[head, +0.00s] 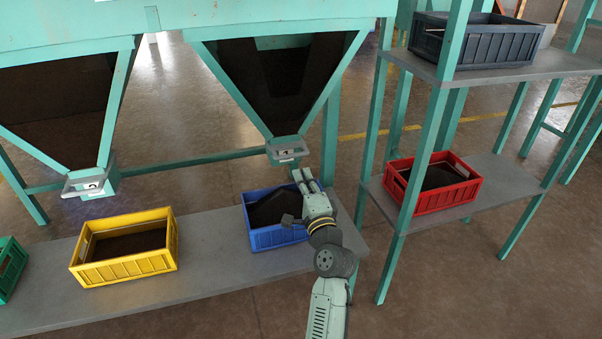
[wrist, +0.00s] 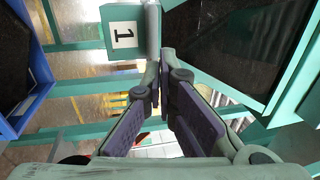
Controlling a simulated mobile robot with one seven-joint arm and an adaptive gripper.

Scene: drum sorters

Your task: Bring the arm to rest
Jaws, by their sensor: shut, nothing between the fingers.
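My gripper (head: 305,177) is raised over the right end of the blue crate (head: 277,238), just below the outlet of the right hopper (head: 287,150). In the wrist view its two fingers (wrist: 162,68) come together at the tips with nothing between them. The outlet box (wrist: 124,35) marked 1 is just beyond the fingertips there; I cannot tell whether they touch it. My arm reaches up from the bottom of the head view and hides part of the blue crate's right side.
A grey bench (head: 215,262) carries the blue crate, a yellow crate (head: 128,272) and a green crate (head: 8,262). A teal shelf rack on the right holds a red crate (head: 447,198) and a dark crate (head: 480,52). Floor right of my arm is clear.

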